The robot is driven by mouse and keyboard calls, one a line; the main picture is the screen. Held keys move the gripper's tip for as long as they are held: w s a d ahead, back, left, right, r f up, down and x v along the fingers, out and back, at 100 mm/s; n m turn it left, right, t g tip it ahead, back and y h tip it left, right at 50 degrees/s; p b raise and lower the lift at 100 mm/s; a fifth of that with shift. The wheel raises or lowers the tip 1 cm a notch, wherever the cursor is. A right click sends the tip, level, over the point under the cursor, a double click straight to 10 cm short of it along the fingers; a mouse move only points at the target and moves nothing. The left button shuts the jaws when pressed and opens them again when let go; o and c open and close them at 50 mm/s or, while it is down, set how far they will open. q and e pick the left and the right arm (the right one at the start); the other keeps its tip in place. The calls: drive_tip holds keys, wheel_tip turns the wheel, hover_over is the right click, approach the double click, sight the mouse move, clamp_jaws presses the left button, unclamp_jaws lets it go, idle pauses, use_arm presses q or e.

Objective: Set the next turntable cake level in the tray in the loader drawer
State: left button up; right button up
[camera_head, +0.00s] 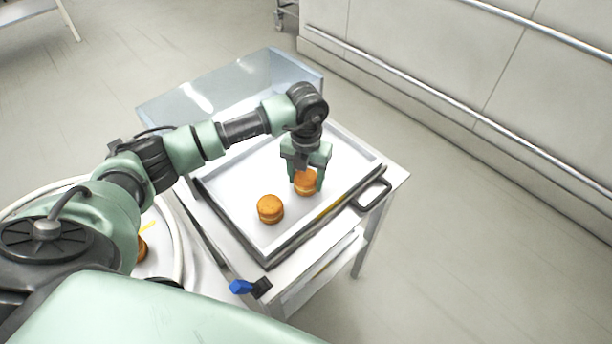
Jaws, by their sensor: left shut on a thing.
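My left gripper (307,178) points down over the right part of the tray and is shut on a small round orange-brown cake (304,187). The held cake looks level, at or just above the tray floor; I cannot tell whether it touches. A second cake (270,209) sits level on the tray floor to the left and nearer to me. The metal tray (243,170) lies in the loader drawer (372,194), which has a dark handle on its right side. The turntable (172,228) shows at the lower left, with part of another cake (142,249) on it, mostly hidden by my arm.
A clear guard (205,95) stands behind the tray. A blue-tipped lever (241,286) sticks out at the drawer's near corner. A wall with rails (440,95) runs along the right. The tray's near and far floor areas are bare.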

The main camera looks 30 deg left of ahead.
sight(306, 175)
use_arm(q)
drive_tip(key=shift+f, duration=0.2)
drive_tip(key=o, duration=0.9)
drive_tip(key=shift+r, duration=0.1)
drive_tip(key=shift+c, duration=0.2)
drive_tip(key=shift+r, duration=0.6)
wheel_tip(306, 175, up, 10)
drive_tip(key=b, duration=0.2)
drive_tip(key=shift+f+b, duration=0.15)
drive_tip(key=shift+b, duration=0.25)
drive_tip(key=shift+r, duration=0.7)
